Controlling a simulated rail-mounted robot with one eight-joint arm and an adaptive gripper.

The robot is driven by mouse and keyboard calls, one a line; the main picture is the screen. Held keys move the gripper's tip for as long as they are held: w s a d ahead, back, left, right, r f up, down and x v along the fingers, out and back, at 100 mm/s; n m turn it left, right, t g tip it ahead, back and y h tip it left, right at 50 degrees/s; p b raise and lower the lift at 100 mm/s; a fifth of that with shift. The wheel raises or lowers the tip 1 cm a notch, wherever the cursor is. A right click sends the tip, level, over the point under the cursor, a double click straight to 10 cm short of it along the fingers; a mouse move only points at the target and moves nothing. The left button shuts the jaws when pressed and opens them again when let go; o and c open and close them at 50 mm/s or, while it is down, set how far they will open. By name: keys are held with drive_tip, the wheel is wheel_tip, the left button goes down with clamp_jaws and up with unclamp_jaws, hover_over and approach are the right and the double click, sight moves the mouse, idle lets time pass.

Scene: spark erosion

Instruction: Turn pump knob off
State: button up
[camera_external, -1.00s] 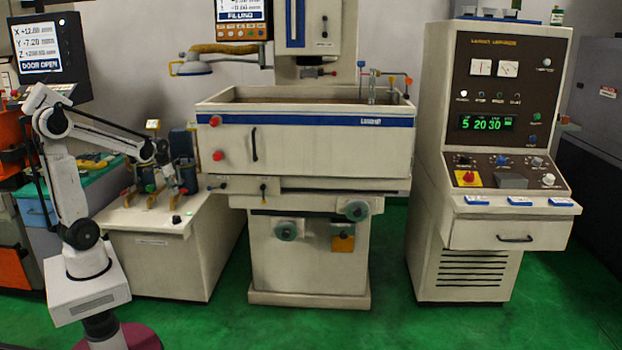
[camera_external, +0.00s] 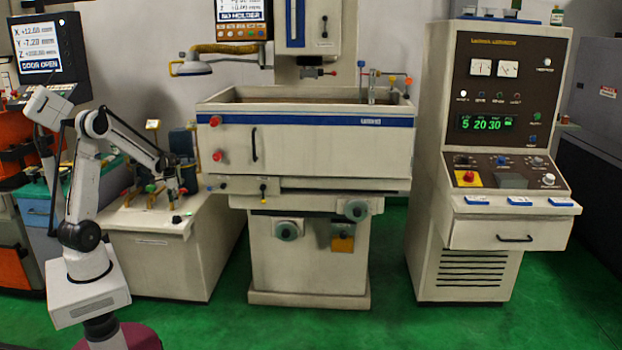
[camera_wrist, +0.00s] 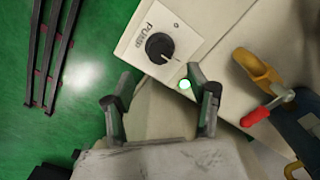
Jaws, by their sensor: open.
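The pump knob (camera_wrist: 160,48) is a round black knob with a white pointer line, on a white plate (camera_wrist: 140,22) marked PUMP. In the wrist view the pointer points toward the lower right of the picture. My gripper (camera_wrist: 159,98) is open and empty. Its two fingers are apart and lie just below the knob in the picture, with the knob beyond the gap between them. I see no contact. In the external view my gripper (camera_external: 178,193) is above the front right part of the low cream cabinet (camera_external: 150,270), near the small dark knob (camera_external: 176,219).
A lit, greenish-white button (camera_wrist: 185,84) is close to the right finger. A yellow-orange handle (camera_wrist: 256,66) and a red-tipped lever (camera_wrist: 262,112) are at the right. Green floor lies left of the cabinet edge. The large cream machine (camera_external: 320,160) stands right of the cabinet.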

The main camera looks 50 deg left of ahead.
sight(176, 216)
wheel_tip(176, 216, down, 9)
drive_tip(key=shift+f+b, duration=0.2)
drive_tip(key=shift+b, duration=0.65)
drive_tip(key=c, duration=1.1)
drive_tip(key=shift+c, duration=0.2)
